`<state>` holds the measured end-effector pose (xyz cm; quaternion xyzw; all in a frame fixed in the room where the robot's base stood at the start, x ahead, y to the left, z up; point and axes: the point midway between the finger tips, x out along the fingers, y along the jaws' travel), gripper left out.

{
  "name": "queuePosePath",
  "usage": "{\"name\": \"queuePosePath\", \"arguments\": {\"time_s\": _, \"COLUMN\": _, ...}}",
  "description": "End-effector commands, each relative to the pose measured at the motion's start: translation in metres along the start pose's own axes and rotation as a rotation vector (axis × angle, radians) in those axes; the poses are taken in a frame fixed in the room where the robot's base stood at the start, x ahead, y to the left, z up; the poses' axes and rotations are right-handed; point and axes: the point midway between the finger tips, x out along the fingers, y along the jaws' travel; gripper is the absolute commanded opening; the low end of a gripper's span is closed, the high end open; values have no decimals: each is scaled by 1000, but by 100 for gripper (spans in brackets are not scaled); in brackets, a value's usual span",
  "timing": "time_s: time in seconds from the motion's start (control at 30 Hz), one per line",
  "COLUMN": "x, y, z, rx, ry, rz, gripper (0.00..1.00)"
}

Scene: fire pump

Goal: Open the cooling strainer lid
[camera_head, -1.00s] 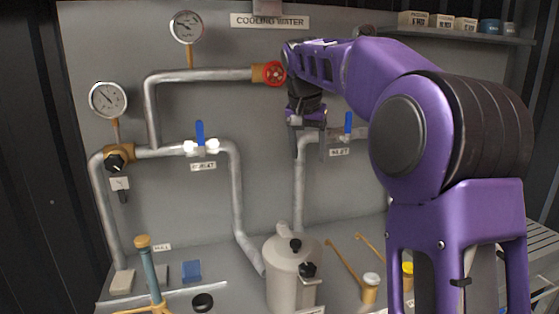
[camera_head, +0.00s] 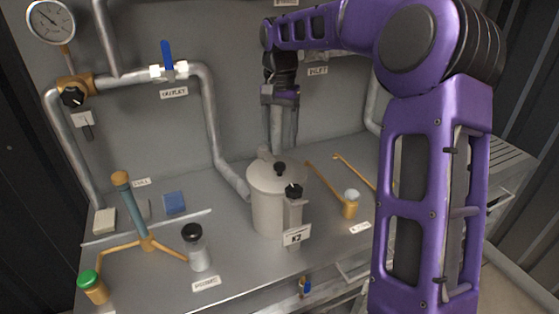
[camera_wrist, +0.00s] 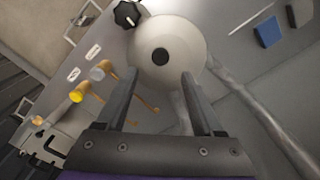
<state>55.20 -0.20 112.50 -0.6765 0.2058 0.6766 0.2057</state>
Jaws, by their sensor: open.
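The cooling strainer (camera_head: 268,205) is a pale cylindrical pot standing on the bench. Its round lid (camera_head: 268,176) is on, with a small black knob (camera_head: 280,168) at its middle. A black star-shaped clamp knob (camera_head: 293,191) sits on a bracket at its front side, above a tag. In the wrist view the lid (camera_wrist: 185,38) lies beyond my fingertips, with its centre knob (camera_wrist: 160,56) between their lines and the clamp knob (camera_wrist: 127,14) at the top. My gripper (camera_wrist: 160,80) is open and empty above the strainer, apart from it; in the head view its fingers (camera_head: 283,120) point down.
A pipe runs into the strainer from the left, and another pipe stands behind it. A blue-handled outlet valve (camera_head: 168,62) is at upper left.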

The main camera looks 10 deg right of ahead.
Motion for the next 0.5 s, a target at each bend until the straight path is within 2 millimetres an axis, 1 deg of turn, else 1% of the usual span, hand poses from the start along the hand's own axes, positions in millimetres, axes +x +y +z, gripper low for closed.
{"name": "queuePosePath", "arguments": {"time_s": 0.03, "x": 14, "y": 0, "z": 0, "rx": -2, "ry": -4, "rz": 2, "gripper": 69}}
{"name": "queuePosePath", "arguments": {"time_s": 0.2, "x": 47, "y": 0, "z": 0, "rx": -1, "ry": -3, "rz": 1, "gripper": 69}}
{"name": "queuePosePath", "arguments": {"time_s": 0.33, "x": 64, "y": 0, "z": 0, "rx": -1, "ry": -1, "rz": 0, "gripper": 69}}
{"name": "queuePosePath", "arguments": {"time_s": 0.5, "x": 75, "y": 0, "z": 0, "rx": -1, "ry": 0, "rz": 0, "gripper": 69}}
